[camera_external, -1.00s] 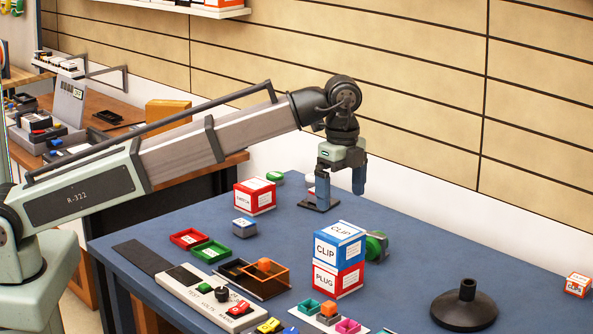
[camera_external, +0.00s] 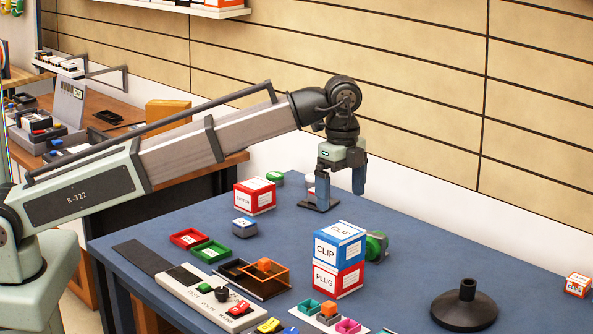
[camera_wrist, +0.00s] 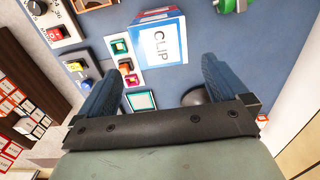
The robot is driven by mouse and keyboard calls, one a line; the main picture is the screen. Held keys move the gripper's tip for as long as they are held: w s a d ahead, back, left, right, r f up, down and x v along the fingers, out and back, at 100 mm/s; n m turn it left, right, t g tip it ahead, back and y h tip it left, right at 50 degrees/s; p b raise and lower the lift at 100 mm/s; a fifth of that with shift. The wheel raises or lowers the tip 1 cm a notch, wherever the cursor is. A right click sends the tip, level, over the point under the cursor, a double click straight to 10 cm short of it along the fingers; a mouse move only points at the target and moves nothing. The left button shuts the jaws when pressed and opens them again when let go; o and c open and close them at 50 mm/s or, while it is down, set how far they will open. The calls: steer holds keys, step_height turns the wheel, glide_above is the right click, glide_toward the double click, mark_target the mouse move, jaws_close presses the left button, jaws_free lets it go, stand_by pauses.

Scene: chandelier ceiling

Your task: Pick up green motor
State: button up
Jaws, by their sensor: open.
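The green motor (camera_external: 376,246) lies on the blue table behind and to the right of a stack of two boxes, which partly hides it. It has a green round part and a grey part. The motor (camera_wrist: 230,5) also shows at the top edge of the wrist view, cut off by the frame. My gripper (camera_external: 340,192) is above the far part of the table, fingers pointing down, behind and left of the motor. Its blue fingers (camera_wrist: 160,78) are spread apart with nothing between them.
The blue CLIP box (camera_external: 338,243) stands on the red PLUG box (camera_external: 338,279), beside the motor. A black conical stand (camera_external: 464,306) is at right. A red box (camera_external: 254,196) and small trays (camera_external: 211,250) are at left.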

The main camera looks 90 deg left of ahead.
steer(key=shift+a, duration=0.4)
steer(key=a+f, duration=0.2)
steer(key=a, duration=0.2)
steer(key=n, duration=0.2)
glide_toward(374, 233)
steer(key=f, duration=0.6)
steer(key=shift+s+f, duration=0.35)
steer(key=shift+f, duration=0.05)
steer(key=shift+w+d+f, duration=0.1)
steer(key=shift+w+f, duration=0.05)
steer(key=shift+f, duration=1.25)
steer(key=shift+w+d+f, duration=0.1)
steer(key=shift+w+f, duration=0.05)
steer(key=shift+f, duration=1.2)
steer(key=shift+r, duration=0.1)
steer(key=c, duration=1.5)
steer(key=shift+o, duration=0.2)
